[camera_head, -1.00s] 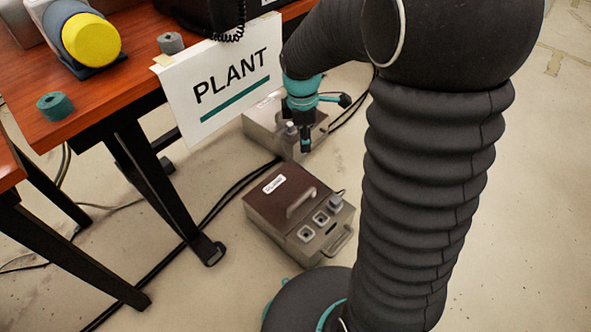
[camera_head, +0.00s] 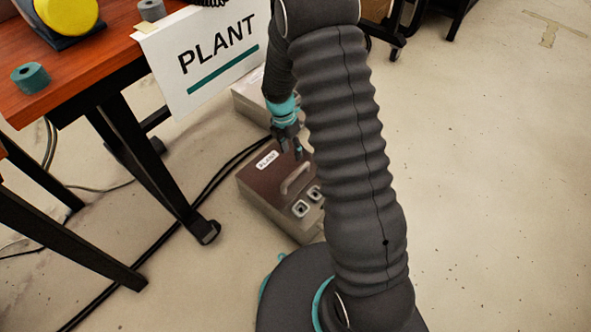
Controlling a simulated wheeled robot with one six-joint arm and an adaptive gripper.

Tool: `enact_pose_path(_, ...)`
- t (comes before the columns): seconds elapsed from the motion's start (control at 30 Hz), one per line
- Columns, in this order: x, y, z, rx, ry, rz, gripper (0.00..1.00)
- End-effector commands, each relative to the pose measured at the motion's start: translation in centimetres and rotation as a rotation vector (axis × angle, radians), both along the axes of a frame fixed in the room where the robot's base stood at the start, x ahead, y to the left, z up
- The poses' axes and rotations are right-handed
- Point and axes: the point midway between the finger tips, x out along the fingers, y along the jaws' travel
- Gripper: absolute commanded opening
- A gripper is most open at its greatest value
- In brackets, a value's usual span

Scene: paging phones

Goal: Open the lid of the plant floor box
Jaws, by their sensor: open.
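The plant floor box (camera_head: 256,184) stands on the floor, with a brown lid (camera_head: 275,168) that looks shut. The lid carries a white PLANT label (camera_head: 267,160) and a raised grey handle (camera_head: 296,178). My gripper (camera_head: 291,150) is open and points down above the lid, close to the far end of the handle in the picture. I cannot tell how high above the lid it is, and nothing shows between its fingers.
A second grey box (camera_head: 252,100) stands behind, partly hidden by my arm. A wooden desk (camera_head: 85,65) with black legs and a PLANT sign (camera_head: 205,60) is at left. Black cables (camera_head: 215,207) run along the floor. The floor at right is clear.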

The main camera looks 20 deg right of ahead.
Motion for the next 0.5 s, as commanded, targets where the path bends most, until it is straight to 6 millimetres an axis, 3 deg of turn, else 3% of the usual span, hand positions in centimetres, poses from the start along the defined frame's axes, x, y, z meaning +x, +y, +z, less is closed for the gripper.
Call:
enact_pose_path(0.2, -0.8, -0.5, -4.3, 0.000, 0.003, -0.001, 0.47)
enact_pose_path(0.5, -1.4, -0.9, -8.3, 0.000, 0.002, -0.001, 0.47)
